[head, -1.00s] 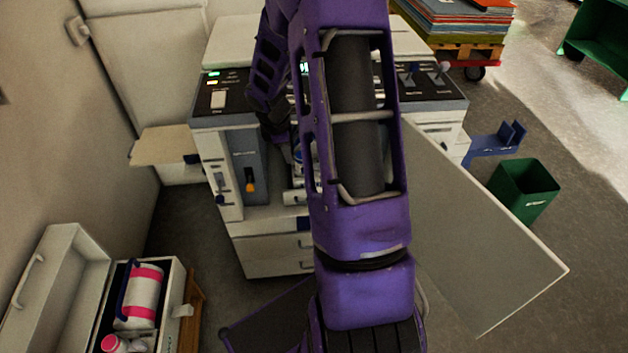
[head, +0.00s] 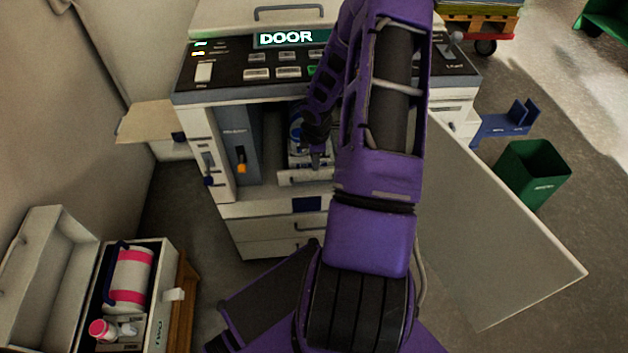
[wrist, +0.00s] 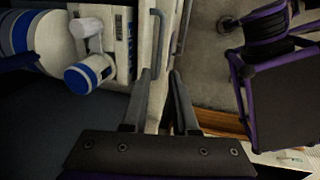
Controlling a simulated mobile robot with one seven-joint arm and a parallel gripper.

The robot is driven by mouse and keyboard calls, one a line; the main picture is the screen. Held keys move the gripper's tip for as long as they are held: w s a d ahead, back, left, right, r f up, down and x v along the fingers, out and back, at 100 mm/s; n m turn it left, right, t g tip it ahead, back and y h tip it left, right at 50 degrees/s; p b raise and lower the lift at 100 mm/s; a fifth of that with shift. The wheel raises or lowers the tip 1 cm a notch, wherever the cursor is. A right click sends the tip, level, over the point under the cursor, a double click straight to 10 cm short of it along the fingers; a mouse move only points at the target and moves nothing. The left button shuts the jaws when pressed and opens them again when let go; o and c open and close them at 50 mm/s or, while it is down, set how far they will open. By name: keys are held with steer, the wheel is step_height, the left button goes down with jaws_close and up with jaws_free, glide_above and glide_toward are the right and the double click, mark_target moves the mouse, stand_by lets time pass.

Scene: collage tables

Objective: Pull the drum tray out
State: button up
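The printer stands with its front door (head: 500,235) swung open to the right. Inside the opening, the drum tray shows a pale front bar (head: 298,179), with a blue-and-white cylinder partly hidden by my arm. In the wrist view a blue-and-white drum part (wrist: 88,74) lies left of the fingers, beside a larger one (wrist: 38,42). My gripper (wrist: 163,76) is open, its two fingers apart with a pale front surface behind the gap. In the head view it is at the opening, above the tray's front bar. I cannot tell whether it touches the tray.
The control panel display (head: 285,38) reads DOOR. Drawers with grey handles (wrist: 155,40) sit below the opening. An open box (head: 160,320) with pink-and-white containers stands on the floor at lower left. A green bin (head: 535,172) and blue bracket (head: 508,122) are on the right.

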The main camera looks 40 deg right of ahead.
mark_target(314, 182)
steer(key=f+b, duration=0.1)
steer(key=f, duration=0.3)
steer(key=w+f+b, duration=0.1)
steer(key=f, duration=0.2)
steer(key=w+d+f, duration=0.1)
steer(key=f, duration=0.3)
steer(key=shift+d+f+b, duration=0.1)
steer(key=shift+f+b, duration=0.25)
steer(key=shift+b, duration=0.05)
steer(key=shift+c, duration=0.2)
jaws_close()
stand_by(0.6)
